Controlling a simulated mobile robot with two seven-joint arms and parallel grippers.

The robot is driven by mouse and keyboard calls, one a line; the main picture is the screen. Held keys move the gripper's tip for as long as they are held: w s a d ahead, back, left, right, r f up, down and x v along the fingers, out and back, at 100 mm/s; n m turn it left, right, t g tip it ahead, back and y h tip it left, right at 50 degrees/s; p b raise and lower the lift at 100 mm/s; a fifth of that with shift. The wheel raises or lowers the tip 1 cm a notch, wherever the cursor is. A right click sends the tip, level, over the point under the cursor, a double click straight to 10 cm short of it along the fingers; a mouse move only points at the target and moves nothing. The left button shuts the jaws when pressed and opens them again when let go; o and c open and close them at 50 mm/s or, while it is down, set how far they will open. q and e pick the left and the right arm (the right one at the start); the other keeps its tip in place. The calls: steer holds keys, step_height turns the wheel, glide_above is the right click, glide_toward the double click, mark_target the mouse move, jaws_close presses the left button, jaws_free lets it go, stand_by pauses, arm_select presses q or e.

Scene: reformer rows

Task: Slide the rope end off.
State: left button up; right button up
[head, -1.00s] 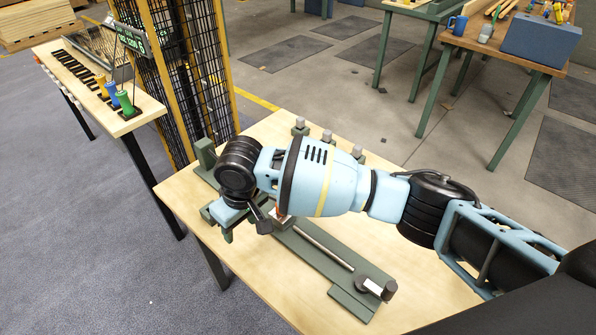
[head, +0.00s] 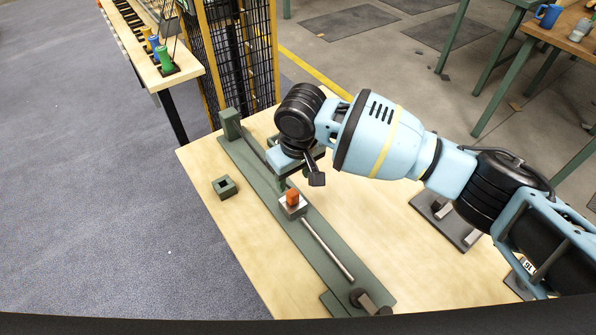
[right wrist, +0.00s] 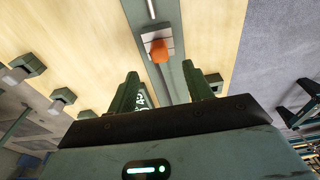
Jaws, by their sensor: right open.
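A long dark green rail fixture (head: 325,245) lies on the wooden table. On it sits a pale metal block (head: 292,207) with an orange knob (head: 292,198) on top; a rod (head: 327,248) runs from it toward the near end. The knob also shows in the right wrist view (right wrist: 159,50), between and beyond the fingertips. My right gripper (right wrist: 162,84) is open and empty over the rail, apart from the knob. In the head view it is mostly hidden under its wrist. I cannot make out a rope end. My left gripper is not in view.
A small hollow green block (head: 223,187) stands on the table (head: 255,240) left of the rail. A dark plate with a post (head: 447,218) lies to the right, partly behind my arm. A mesh fence (head: 232,55) stands behind the table. A bench with coloured handles (head: 165,60) stands far left.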

mark_target(293, 193)
steer(key=f, duration=0.4)
steer(key=f+b, duration=0.1)
steer(key=f, duration=0.1)
steer(key=shift+w+a+f, duration=0.15)
steer(key=shift+w, duration=0.15)
steer(key=shift+w+f, duration=0.1)
steer(key=shift+f, duration=0.6)
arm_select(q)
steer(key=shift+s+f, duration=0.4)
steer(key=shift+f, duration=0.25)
arm_select(e)
steer(key=c, duration=1.1)
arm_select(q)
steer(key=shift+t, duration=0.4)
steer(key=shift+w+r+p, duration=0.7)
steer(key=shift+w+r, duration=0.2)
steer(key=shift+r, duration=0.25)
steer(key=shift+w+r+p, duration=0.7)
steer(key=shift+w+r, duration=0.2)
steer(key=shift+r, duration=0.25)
arm_select(e)
steer(key=shift+o, duration=0.2)
steer(key=shift+r, duration=2.75)
